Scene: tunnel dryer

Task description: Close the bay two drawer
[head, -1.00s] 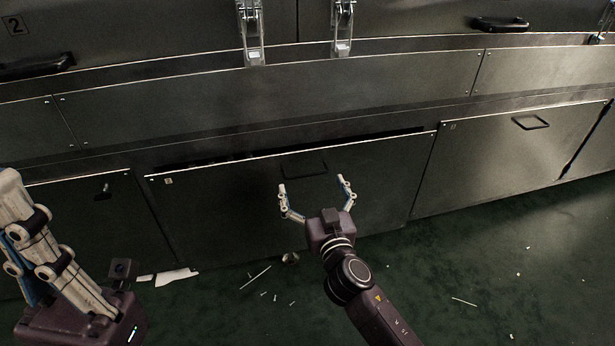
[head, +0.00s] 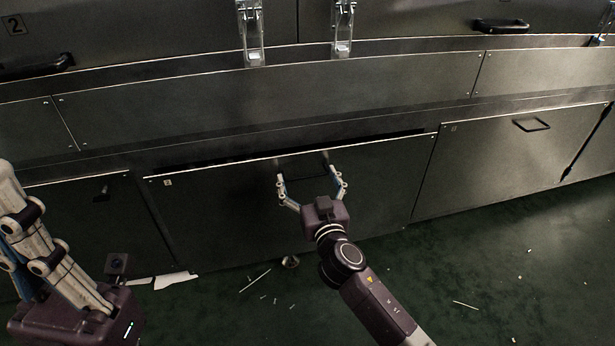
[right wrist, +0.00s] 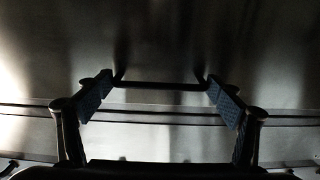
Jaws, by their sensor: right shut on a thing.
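The bay two drawer (head: 230,205) is the dark panel low in the middle of the head view, with a small pale tag at its upper left. A dark gap along its top edge shows that it stands slightly out. Its bar handle (head: 304,154) also shows in the right wrist view (right wrist: 160,84). My right gripper (head: 308,177) is at the handle, its fingers wide apart, one at each end of the bar; it is shut on the handle's width. My left gripper (head: 45,245) is at the left edge, away from the drawer, its fingertips partly cut off.
A neighbouring drawer with a handle (head: 531,125) is at the right, and another front (head: 85,220) is at the left. Two metal latches (head: 250,35) hang above. Scraps and a small round object (head: 290,262) lie on the green floor.

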